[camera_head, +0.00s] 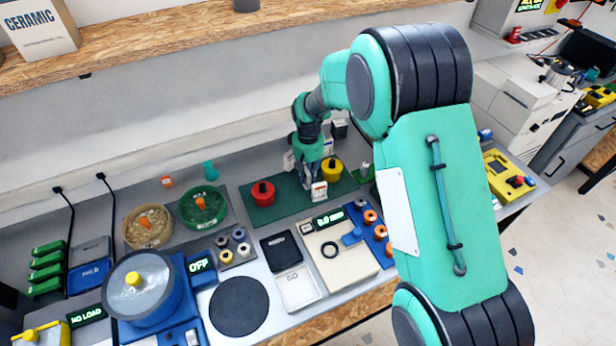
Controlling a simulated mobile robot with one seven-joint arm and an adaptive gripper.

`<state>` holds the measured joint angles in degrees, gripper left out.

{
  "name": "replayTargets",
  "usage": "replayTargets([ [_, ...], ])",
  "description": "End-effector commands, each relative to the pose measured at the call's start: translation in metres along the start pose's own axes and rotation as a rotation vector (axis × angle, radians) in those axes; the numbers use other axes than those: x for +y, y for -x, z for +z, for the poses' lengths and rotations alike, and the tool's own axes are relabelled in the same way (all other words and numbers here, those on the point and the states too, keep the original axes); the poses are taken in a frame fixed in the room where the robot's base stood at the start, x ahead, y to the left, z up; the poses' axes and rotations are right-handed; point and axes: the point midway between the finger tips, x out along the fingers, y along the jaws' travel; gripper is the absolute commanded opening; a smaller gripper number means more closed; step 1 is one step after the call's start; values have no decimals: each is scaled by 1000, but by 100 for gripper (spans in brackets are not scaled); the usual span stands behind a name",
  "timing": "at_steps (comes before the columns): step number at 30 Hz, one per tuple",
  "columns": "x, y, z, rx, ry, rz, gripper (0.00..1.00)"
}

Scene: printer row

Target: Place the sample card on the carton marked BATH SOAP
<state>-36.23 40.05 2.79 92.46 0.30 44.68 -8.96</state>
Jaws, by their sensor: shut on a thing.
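My gripper (313,182) is at the back of the bench, pointing down over the dark green mat between the red pot and the yellow pot. It is shut on a small white piece with an orange mark, which looks like the sample card (319,191). The fingers are small in this view, and I cannot tell whether the card touches the mat. No carton reading BATH SOAP can be made out. Pale shapes behind my gripper are partly hidden by it.
The red pot (263,193) and yellow pot (332,169) stand close on either side of my gripper on the green mat (290,212). A carton marked CERAMIC (40,28) is on the wooden shelf (170,36). Bowls (147,227) and devices crowd the left.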

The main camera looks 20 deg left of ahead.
Motion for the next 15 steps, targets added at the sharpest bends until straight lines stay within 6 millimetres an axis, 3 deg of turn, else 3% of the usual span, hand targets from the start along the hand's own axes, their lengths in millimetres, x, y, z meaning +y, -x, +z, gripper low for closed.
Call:
replayTargets([
  [9,0,-3,0,-1,0,0,3],
  [10,0,-2,0,-1,0,0,25],
  [12,0,-2,0,-1,0,0,38],
  [15,0,-2,0,-1,0,0,38],
])
